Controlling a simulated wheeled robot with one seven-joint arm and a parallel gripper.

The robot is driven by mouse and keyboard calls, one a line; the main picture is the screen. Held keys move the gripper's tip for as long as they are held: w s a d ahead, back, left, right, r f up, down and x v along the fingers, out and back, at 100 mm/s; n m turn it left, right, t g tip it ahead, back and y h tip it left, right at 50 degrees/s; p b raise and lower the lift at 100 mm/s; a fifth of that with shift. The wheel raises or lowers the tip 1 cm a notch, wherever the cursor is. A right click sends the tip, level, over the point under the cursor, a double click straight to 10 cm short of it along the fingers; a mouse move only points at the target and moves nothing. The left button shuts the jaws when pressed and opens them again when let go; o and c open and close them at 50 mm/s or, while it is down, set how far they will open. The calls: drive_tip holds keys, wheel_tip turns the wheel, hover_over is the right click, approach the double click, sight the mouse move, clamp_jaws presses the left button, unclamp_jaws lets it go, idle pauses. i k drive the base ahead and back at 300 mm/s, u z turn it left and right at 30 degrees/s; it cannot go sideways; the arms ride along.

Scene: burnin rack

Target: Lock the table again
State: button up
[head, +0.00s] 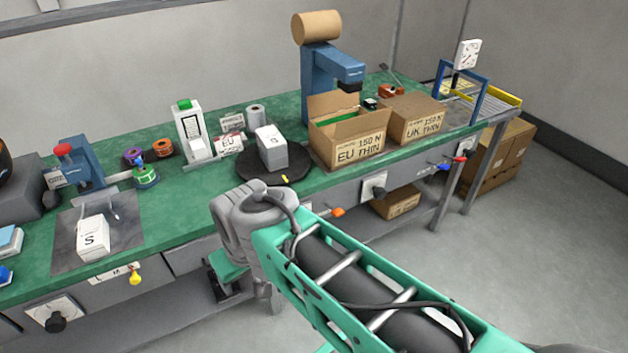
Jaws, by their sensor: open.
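The black round turntable (300,174) sits on the green bench near its front edge, with a grey-white box (271,148) marked S on it. A small yellow mark (285,179) shows at its front rim. An orange-tipped lever (337,211) sticks out of the bench front below and right of the turntable; I cannot tell whether it is the table's lock. My gripper (225,292) hangs low in front of the bench, left of that lever, partly hidden by my wrist. It is open, apart from the turntable and lever.
A yellow lever (135,276), a dial (373,187), and blue (443,167) and red (459,160) knobs line the bench front. Another S box (93,238) lies left.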

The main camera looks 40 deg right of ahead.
sight(339, 212)
drive_tip(key=z, duration=1.25)
drive_tip(key=k, duration=0.65)
drive_tip(key=u, duration=0.45)
drive_tip(key=i, duration=1.05)
drive_tip(key=u, duration=0.45)
